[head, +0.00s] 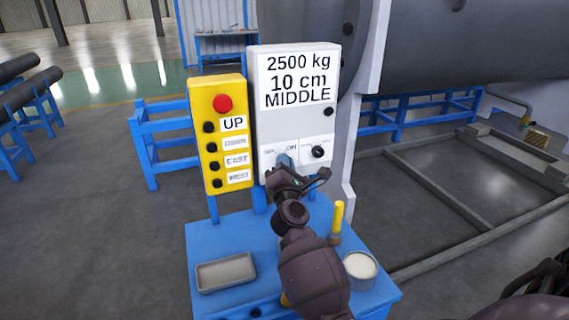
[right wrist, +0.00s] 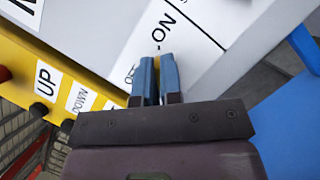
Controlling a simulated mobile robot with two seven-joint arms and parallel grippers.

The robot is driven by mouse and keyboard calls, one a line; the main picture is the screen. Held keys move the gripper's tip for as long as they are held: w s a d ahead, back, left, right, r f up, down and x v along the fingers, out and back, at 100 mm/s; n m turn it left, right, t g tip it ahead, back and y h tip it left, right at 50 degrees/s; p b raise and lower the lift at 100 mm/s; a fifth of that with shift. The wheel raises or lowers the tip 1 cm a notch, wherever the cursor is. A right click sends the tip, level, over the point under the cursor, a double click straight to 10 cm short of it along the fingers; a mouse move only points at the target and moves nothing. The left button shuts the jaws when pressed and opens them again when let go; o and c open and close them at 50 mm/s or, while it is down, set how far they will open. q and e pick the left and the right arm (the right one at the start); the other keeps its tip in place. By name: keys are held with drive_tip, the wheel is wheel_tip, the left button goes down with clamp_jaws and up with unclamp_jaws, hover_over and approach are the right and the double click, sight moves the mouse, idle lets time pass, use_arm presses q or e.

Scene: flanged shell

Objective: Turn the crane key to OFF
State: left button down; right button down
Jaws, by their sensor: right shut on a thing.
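The white control box (head: 293,115) has a sign reading 2500 kg, 10 cm, MIDDLE. The crane key is on the left switch plate (head: 271,151) low on its front, with OFF and ON labels. My right gripper (head: 284,161) is at this plate, its blue fingers shut on the key. The fingers hide most of the key, so I cannot tell its exact angle. In the right wrist view the ON label (right wrist: 164,25) is clear above the fingertips. The OFF label (right wrist: 131,74) is partly covered by the left finger. My left gripper is not in view.
A yellow button box (head: 219,133) with a red button stands left of the white box. A black knob (head: 318,152) sits right of the key. Below, a blue table (head: 213,234) bears a grey tray (head: 226,272), a white-filled cup (head: 360,268) and a yellow-handled tool (head: 337,219).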

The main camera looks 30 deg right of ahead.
drive_tip(key=shift+n, duration=0.6)
drive_tip(key=n, duration=0.2)
drive_tip(key=n+t+y+b, duration=0.1)
drive_tip(key=n, duration=0.1)
drive_tip(key=shift+t+y, duration=0.3)
drive_tip(key=n+t+y, duration=0.1)
drive_tip(key=n+y, duration=0.1)
drive_tip(key=n, duration=0.2)
drive_tip(key=shift+d+b, duration=0.1)
drive_tip(key=shift+b, duration=0.3)
drive_tip(key=n+t+y, duration=0.1)
drive_tip(key=n+y, duration=0.1)
drive_tip(key=n, duration=0.2)
drive_tip(key=shift+r, duration=0.15)
drive_tip(key=n+y, duration=0.1)
drive_tip(key=n, duration=0.1)
drive_tip(key=n+y, duration=0.2)
drive_tip(key=n, duration=0.1)
drive_tip(key=shift+n, duration=0.3)
drive_tip(key=shift+r+n+g+y+p, duration=0.15)
drive_tip(key=shift+n+y+p, duration=0.4)
drive_tip(key=shift+n, duration=1)
drive_tip(key=shift+f+n+g+y+p, duration=0.2)
drive_tip(key=shift+n+y, duration=0.65)
drive_tip(key=shift+n, duration=0.7)
drive_tip(key=shift+r, duration=0.2)
